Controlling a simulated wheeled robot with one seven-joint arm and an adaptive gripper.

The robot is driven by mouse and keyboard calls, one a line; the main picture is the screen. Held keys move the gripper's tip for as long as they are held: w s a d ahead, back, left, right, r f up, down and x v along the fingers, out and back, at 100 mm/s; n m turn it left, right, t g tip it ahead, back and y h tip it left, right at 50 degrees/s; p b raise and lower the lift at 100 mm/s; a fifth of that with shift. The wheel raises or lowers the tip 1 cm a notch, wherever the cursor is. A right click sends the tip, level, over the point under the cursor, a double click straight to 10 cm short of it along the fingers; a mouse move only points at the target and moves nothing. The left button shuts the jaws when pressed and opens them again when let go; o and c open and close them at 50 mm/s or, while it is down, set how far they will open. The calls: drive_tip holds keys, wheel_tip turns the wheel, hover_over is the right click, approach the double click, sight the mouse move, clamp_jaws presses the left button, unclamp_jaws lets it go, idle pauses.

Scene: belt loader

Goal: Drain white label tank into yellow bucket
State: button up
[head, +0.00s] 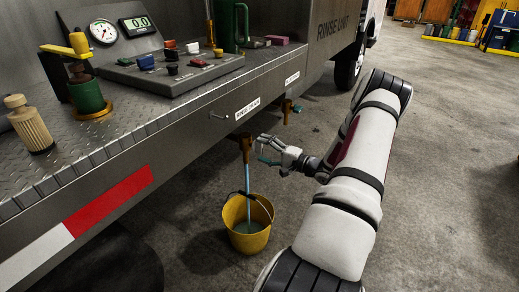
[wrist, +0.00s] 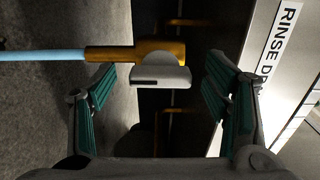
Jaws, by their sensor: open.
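A brass drain valve (head: 245,143) hangs under the deck edge below a white label (head: 248,109). A pale blue stream (head: 248,180) runs from it down into the yellow bucket (head: 249,241), which stands upright on the floor with bluish liquid inside. In the wrist view the valve (wrist: 115,53) has a light grey lever (wrist: 161,77), and the stream (wrist: 40,55) leaves its spout.
A second drain valve (head: 287,111) with a teal lever hangs farther along, below another white label (head: 292,78). The deck carries a control panel (head: 180,72), a gauge (head: 103,32) and a green can (head: 230,25). The floor right of the bucket is clear apart from my arm.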

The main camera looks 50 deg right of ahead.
drive_tip(key=s, duration=0.9)
drive_tip(key=shift+s+d, duration=0.35)
drive_tip(key=shift+s, duration=0.05)
